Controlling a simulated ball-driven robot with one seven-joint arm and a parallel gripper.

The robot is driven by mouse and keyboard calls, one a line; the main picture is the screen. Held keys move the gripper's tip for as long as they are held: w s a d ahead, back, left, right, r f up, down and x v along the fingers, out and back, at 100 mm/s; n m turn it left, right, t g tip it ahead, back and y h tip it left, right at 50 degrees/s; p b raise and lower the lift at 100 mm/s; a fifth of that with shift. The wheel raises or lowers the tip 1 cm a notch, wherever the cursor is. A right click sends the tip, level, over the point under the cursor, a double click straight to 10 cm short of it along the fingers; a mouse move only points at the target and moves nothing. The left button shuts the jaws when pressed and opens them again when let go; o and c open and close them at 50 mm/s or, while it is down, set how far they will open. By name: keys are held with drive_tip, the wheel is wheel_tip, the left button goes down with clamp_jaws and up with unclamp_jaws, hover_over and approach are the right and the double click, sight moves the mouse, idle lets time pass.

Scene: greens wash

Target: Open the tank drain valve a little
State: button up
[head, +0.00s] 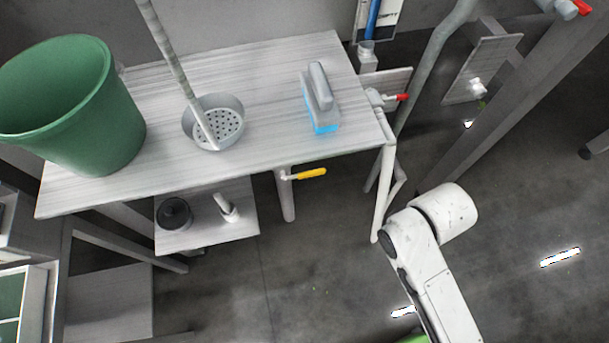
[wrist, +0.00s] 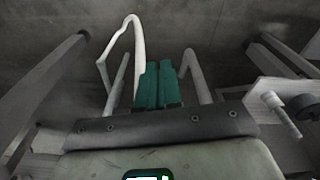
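A valve with a yellow lever (head: 312,174) sits on a pale vertical pipe (head: 286,195) below the front edge of the bench. Its lever points right, across the pipe. A second valve with a red lever (head: 402,97) is at the bench's right end. I cannot tell from the frames which one is the tank drain. My gripper (wrist: 160,70) shows in the wrist view with its teal fingers side by side, shut and empty. No valve lever is clear in the wrist view. In the head view my white arm is right of the bench, and the gripper is hidden.
The bench (head: 270,75) holds a green bucket (head: 100,110), a perforated basin (head: 233,105) and a blue-edged brush (head: 320,95). Pale pipes (wrist: 193,70) stand beyond my fingers. Floor in front is clear.

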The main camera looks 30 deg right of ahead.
drive_tip(key=o, duration=0.6)
drive_tip(key=w+a+f+t+y+b, duration=0.1)
drive_tip(key=w+a, duration=0.1)
drive_tip(key=w+a+f+t+y+b, duration=0.1)
drive_tip(key=w+a+f, duration=0.1)
drive_tip(key=w, duration=0.1)
drive_tip(key=w+a+f+t+y+b, duration=0.1)
drive_tip(key=w+a+f, duration=0.1)
drive_tip(key=shift+w+a+f+t, duration=0.2)
drive_tip(key=shift+w+f+t, duration=0.05)
drive_tip(key=shift+w+t, duration=0.15)
drive_tip(key=shift+o, duration=0.9)
drive_tip(key=w+a+f+m+t+y+b, duration=0.1)
drive_tip(key=w+a+m+t+y+b, duration=0.1)
drive_tip(key=w+a+m+t+b, duration=0.2)
drive_tip(key=w+a+t, duration=0.2)
drive_tip(key=w+a, duration=0.1)
drive_tip(key=w, duration=0.1)
drive_tip(key=shift+w+f+m+t+y, duration=0.35)
drive_tip(key=shift+m+t+y, duration=0.05)
drive_tip(key=m+t+h+b, duration=0.6)
drive_tip(key=m+h, duration=0.4)
drive_tip(key=m, duration=0.6)
approach(314, 175)
drive_tip(key=w, duration=0.2)
drive_tip(key=x, duration=0.5)
drive_tip(key=p+x, duration=0.1)
drive_tip(key=x, duration=0.4)
drive_tip(key=shift+w+d, duration=0.25)
drive_tip(key=shift+d, duration=0.05)
